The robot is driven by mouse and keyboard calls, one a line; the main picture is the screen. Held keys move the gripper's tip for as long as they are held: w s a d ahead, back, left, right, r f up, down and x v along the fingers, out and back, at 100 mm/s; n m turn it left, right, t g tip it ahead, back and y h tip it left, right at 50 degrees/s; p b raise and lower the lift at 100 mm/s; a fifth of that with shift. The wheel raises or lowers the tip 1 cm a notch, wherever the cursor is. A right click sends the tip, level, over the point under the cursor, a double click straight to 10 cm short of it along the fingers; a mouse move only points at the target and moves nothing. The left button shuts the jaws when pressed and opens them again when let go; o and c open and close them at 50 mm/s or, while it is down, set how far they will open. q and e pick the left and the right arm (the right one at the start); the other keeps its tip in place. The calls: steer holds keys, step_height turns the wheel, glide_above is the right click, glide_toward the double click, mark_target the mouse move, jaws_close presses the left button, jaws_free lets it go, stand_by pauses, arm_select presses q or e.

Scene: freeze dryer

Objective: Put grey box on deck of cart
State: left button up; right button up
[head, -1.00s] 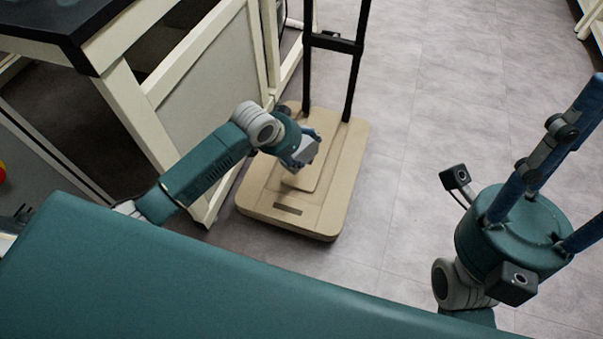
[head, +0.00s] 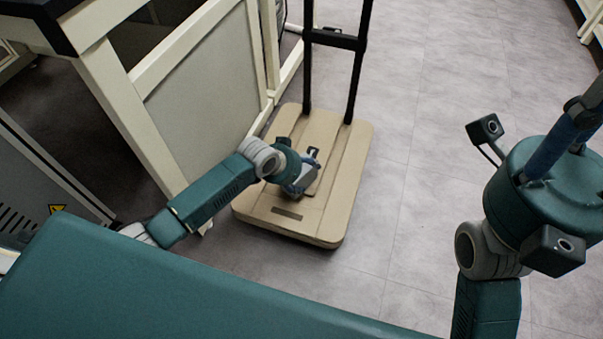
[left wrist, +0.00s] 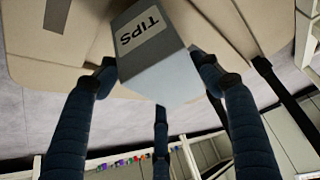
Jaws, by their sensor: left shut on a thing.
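The grey box (left wrist: 160,60) has a "TIPS" label and sits between the dark blue fingers of my left gripper (left wrist: 160,85). In the head view, the left gripper (head: 303,177) is shut on the box over the middle of the cart's beige deck (head: 335,215). Its hand hides most of the box there. I cannot tell whether the box touches the deck. My right gripper (head: 560,140) is at the right edge, away from the cart, with its fingers partly cut off.
The cart's black handle (head: 335,40) rises from the deck's far end. A pale bench frame (head: 120,110) with a grey panel stands close to the cart's left. Grey floor (head: 440,130) is clear to the right.

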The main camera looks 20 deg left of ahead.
arm_select(q)
steer(key=shift+f, duration=0.15)
steer(key=o, duration=1.2)
